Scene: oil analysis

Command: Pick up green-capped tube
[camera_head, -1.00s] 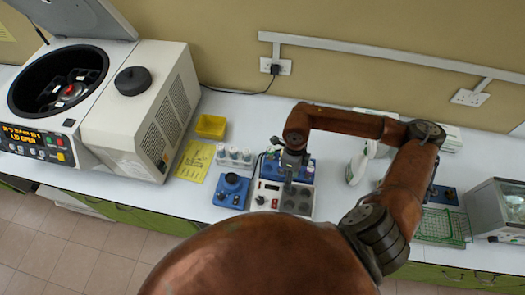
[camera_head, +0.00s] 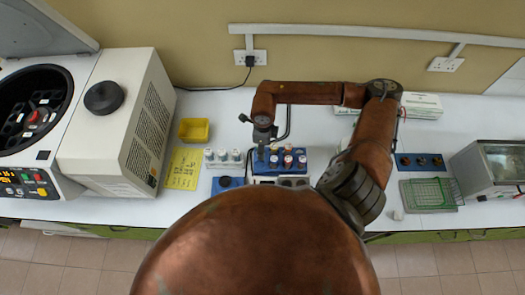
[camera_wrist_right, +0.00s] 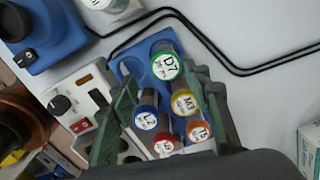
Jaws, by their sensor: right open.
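The green-capped tube (camera_wrist_right: 165,66), marked D7, stands upright in the blue rack (camera_wrist_right: 133,64) in the right wrist view. Tubes with blue (camera_wrist_right: 146,118), yellow (camera_wrist_right: 184,102), red (camera_wrist_right: 164,144) and orange (camera_wrist_right: 198,131) caps stand close by in the same rack. My right gripper (camera_wrist_right: 160,76) is open, with its green fingers on either side of the green cap; I cannot tell whether they touch it. In the head view my right gripper (camera_head: 263,143) hangs over the left part of the rack (camera_head: 317,160). My left gripper is not in view.
A white-and-grey device with a knob (camera_wrist_right: 60,104) sits beside the rack. A green wire rack (camera_head: 428,193) lies right. Black cable crosses the bench behind the rack.

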